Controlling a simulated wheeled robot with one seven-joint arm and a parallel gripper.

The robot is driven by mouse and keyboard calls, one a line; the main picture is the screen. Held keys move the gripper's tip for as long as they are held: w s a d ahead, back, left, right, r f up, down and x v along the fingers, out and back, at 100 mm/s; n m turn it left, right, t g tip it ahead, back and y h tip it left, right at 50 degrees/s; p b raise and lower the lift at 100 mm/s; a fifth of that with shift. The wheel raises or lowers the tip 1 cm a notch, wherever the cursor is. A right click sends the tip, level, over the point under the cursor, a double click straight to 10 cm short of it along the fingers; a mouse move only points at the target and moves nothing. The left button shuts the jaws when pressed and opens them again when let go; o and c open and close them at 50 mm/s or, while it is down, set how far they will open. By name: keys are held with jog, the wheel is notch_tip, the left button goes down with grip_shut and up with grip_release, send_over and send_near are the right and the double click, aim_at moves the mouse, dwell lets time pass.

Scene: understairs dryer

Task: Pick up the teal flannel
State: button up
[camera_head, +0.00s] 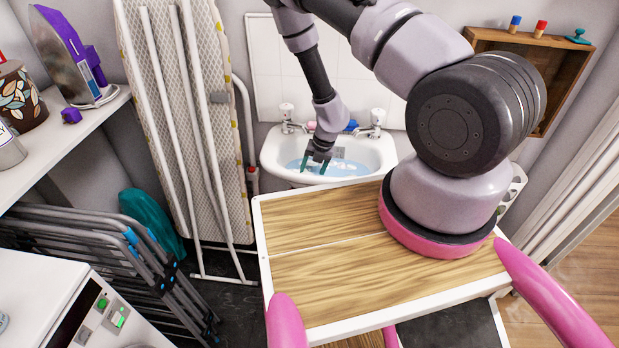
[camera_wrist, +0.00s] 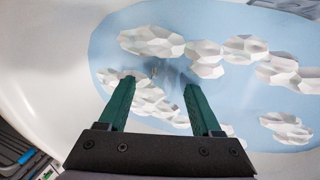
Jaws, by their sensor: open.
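My gripper (camera_head: 316,166) is over the white sink (camera_head: 275,155) in the head view, with its dark green fingers pointing down. In the wrist view my gripper (camera_wrist: 157,84) is open, its fingers apart above blue water (camera_wrist: 230,85) with white foam clumps (camera_wrist: 152,41). I see nothing clearly held between the fingers. A dim grey-blue patch shows in the water near the fingertips; I cannot tell what it is. No flannel can be made out in the sink.
Two taps (camera_head: 288,118) stand at the sink's back, with a pink piece (camera_head: 312,125) and a blue piece (camera_head: 351,125) between them. An ironing board (camera_head: 190,100) leans left of the sink. A folded rack (camera_head: 120,250) stands further left. A wooden wall shelf (camera_head: 545,60) hangs right.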

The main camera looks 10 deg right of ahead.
jog(key=shift+f, duration=0.2)
grip_shut()
jog(key=shift+r, duration=0.1)
notch_tip(320, 180, up, 10)
jog(key=shift+f, duration=0.1)
dwell(0.4)
